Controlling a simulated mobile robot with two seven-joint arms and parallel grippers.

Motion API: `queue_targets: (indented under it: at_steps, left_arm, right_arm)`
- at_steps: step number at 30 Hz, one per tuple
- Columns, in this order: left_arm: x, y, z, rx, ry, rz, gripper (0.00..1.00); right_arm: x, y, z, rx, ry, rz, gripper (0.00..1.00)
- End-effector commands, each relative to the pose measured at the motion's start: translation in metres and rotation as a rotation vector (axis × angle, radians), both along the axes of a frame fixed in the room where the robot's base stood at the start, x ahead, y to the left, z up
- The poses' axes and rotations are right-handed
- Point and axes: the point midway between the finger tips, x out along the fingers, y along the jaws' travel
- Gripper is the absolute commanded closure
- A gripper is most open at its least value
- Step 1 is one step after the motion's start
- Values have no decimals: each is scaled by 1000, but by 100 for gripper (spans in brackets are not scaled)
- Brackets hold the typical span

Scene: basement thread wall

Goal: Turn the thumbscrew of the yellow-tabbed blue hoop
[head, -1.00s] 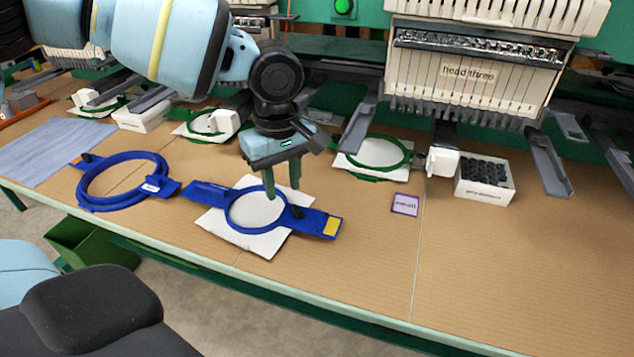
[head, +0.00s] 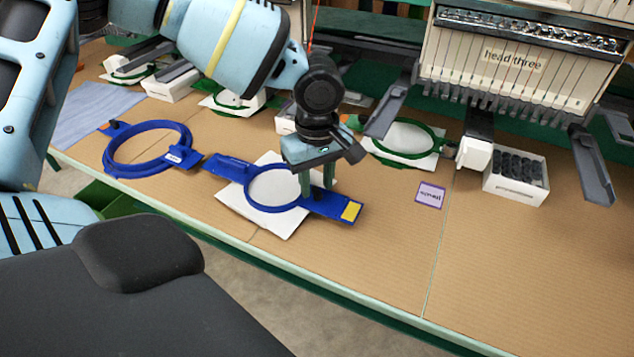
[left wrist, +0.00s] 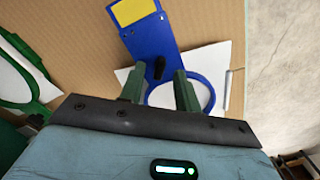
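The blue hoop with the yellow tab (head: 351,211) lies on a white sheet (head: 240,211) on the table. Its ring (head: 257,203) is to the left of the tab in the head view. My left gripper (head: 317,187) is over the screw end of this hoop, fingers pointing down. In the left wrist view the black thumbscrew (left wrist: 159,68) shows in the gap between the two green fingertips (left wrist: 156,80), with space on both sides. The left gripper is open. I cannot tell how far the tips are above the hoop. My right gripper is not in view.
A second blue hoop (head: 113,165) lies to the left. Green hoops (head: 433,147) sit under the machine heads behind. A white box of dark spools (head: 515,190) and a small purple-edged card (head: 430,195) are to the right. The table's front right is clear.

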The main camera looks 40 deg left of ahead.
Motion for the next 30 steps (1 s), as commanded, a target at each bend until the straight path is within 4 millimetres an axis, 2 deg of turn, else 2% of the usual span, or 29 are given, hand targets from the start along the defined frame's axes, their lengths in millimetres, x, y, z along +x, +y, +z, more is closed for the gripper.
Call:
queue_targets:
  at_steps: [4, 12, 20, 30]
  left_arm:
    - [0, 0, -9, 1, -1, -1, 67]
    - [0, 0, -10, 1, -1, -1, 67]
    - [0, 0, -10, 1, -1, -1, 100]
    - [0, 0, -10, 0, -1, -22, 100]
  right_arm:
    - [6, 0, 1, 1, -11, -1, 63]
    - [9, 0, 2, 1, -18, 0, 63]
    - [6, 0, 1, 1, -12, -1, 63]
    - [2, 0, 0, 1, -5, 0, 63]
